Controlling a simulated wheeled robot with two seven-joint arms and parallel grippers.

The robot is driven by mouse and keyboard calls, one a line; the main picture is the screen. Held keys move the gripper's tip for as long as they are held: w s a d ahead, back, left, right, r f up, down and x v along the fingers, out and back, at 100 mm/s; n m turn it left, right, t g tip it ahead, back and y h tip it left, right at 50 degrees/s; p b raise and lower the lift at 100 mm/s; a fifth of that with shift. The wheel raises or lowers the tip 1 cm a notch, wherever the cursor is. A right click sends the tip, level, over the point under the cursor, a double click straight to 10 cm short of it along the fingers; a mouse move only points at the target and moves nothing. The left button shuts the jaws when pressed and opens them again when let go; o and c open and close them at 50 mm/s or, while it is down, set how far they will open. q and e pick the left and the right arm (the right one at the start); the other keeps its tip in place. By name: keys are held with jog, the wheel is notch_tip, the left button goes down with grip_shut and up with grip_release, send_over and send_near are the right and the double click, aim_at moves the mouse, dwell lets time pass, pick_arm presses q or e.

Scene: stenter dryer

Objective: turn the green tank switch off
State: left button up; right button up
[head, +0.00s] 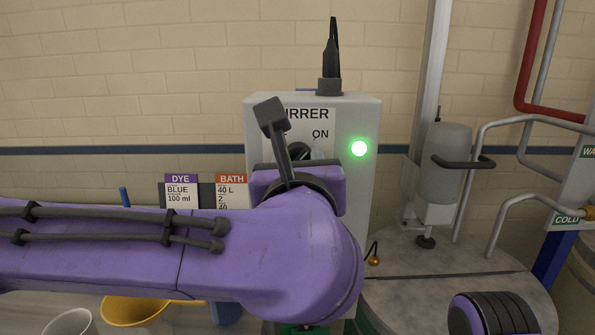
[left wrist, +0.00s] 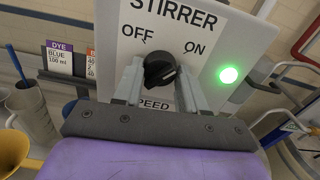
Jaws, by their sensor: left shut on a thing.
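The stirrer switch box (head: 360,112) is a pale grey box with a black rotary knob (left wrist: 159,70) between the OFF and ON labels. Its round lamp (head: 359,148) glows green, and also shows lit in the left wrist view (left wrist: 229,75). My left gripper (left wrist: 160,82) is shut on the knob, one finger on each side of it. In the head view my purple left arm crosses in front of the box and hides its lower part and most of the knob. I cannot clearly tell which way the knob's pointer faces. My right gripper is not in view.
A grey metal tank lid (head: 440,290) lies right of the box, with a grey cylinder (head: 444,165) and bent pipes above it. DYE (head: 181,192) and BATH (head: 232,190) cards stand left of the box. A yellow funnel-like vessel (head: 130,308) and a white cup (head: 70,322) are below my arm.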

pick_arm(q)
jog(key=n+b, duration=0.4)
jog(key=b, duration=0.2)
jog(key=n+b, duration=0.4)
jog(key=b, duration=0.3)
jog(key=n+b, duration=0.5)
jog(key=b, duration=0.1)
jog(key=shift+f+b, duration=0.3)
jog(key=shift+b, duration=0.05)
jog(key=n+b, duration=0.2)
jog(key=shift+r+n, duration=0.15)
jog(key=shift+n, duration=0.25)
jog(key=shift+r+n+b, duration=0.1)
jog(key=shift+n+b, duration=0.3)
jog(key=shift+n, duration=0.3)
